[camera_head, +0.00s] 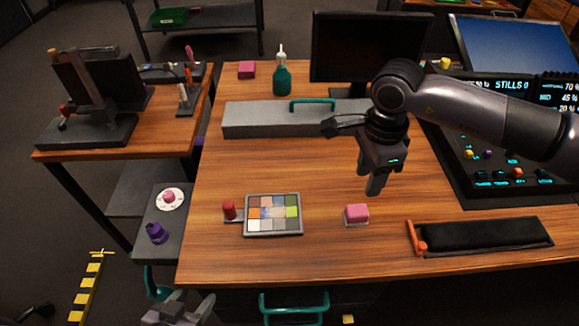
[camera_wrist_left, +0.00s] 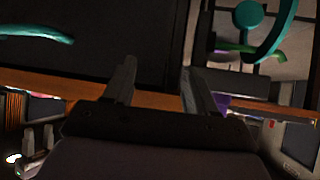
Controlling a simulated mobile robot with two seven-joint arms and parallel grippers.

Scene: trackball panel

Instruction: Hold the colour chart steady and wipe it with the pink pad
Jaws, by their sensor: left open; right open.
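The colour chart (camera_head: 273,214) lies flat near the front of the wooden table, a grey-framed grid of coloured squares with a red knob (camera_head: 229,211) on its left side. The pink pad (camera_head: 357,213) sits to its right on a thin pale base. My right gripper (camera_head: 368,187) is open and empty, pointing down above and behind the pink pad, apart from it. My left gripper (camera_head: 180,308) is low at the bottom edge, in front of the table and away from the chart. In the left wrist view its two fingers (camera_wrist_left: 160,78) are apart with nothing between them.
A long grey case (camera_head: 260,120) with a teal handle, a teal bottle (camera_head: 282,80) and a monitor (camera_head: 370,47) stand behind. A black tray (camera_head: 483,237) with an orange handle lies right. A teal handle (camera_head: 293,304) juts below the table front. Bare wood surrounds the chart.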

